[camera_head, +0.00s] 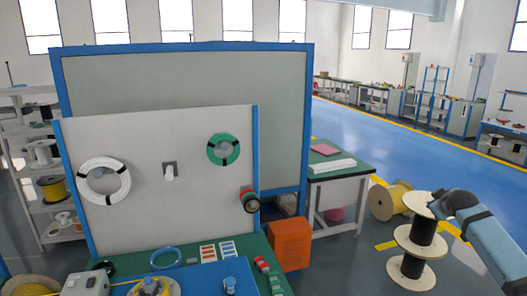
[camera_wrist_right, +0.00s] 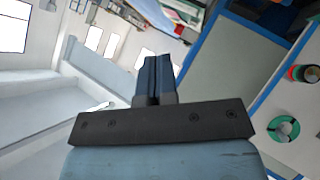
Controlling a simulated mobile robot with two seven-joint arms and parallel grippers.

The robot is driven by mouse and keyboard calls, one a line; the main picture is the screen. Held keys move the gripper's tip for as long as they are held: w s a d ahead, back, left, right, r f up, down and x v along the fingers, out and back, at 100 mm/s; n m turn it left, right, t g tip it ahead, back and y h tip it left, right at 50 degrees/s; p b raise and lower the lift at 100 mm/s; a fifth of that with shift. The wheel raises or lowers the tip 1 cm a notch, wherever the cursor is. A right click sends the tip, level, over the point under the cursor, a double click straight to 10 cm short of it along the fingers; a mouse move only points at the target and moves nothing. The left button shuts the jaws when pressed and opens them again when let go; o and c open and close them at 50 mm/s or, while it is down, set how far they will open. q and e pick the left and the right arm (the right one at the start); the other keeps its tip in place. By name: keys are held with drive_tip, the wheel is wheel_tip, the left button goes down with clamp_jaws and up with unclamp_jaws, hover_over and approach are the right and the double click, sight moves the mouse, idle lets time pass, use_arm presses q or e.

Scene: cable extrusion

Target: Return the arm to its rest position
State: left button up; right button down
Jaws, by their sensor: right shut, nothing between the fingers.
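My right arm (camera_head: 485,225) comes in from the lower right edge in the head view, bent at a blue-grey joint in front of a large spool. In the right wrist view my right gripper (camera_wrist_right: 153,75) has its two dark fingers together with nothing between them. It is in free air, apart from the boards and the table. My left arm and gripper are not in view.
A panel board (camera_head: 165,225) holds a white cable coil (camera_head: 83,182) and a green coil (camera_head: 223,137). An orange cabinet (camera_head: 290,244) stands beside the green work table. Blue floor (camera_head: 400,140) behind is open.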

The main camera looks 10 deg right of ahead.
wheel_tip(320, 180, up, 9)
drive_tip(key=w+a+t, duration=0.1)
drive_tip(key=w+t, duration=0.2)
drive_tip(key=t, duration=0.4)
drive_tip(key=s+a+f+n+g+y, duration=0.1)
drive_tip(key=s+a+f+y, duration=0.1)
drive_tip(key=s+a+f, duration=0.5)
drive_tip(key=s+a+f+g+y, duration=0.1)
drive_tip(key=s+a+f, duration=0.2)
drive_tip(key=a+f, duration=0.8)
drive_tip(key=s+a+f+n+g+y, duration=0.15)
drive_tip(key=s+a+f, duration=0.35)
drive_tip(key=f, duration=0.7)
drive_tip(key=s+a+f+m+g+y, duration=0.1)
drive_tip(key=s+a+f, duration=0.2)
drive_tip(key=s+a, duration=0.4)
drive_tip(key=s+a+f+m+g+y, duration=0.1)
drive_tip(key=s+a+f, duration=0.3)
drive_tip(key=s, duration=0.9)
drive_tip(key=s+a+f+m+g+y, duration=0.1)
drive_tip(key=s+a+f, duration=0.2)
drive_tip(key=s+a, duration=0.7)
drive_tip(key=shift+f, duration=0.4)
drive_tip(key=shift+m, duration=0.25)
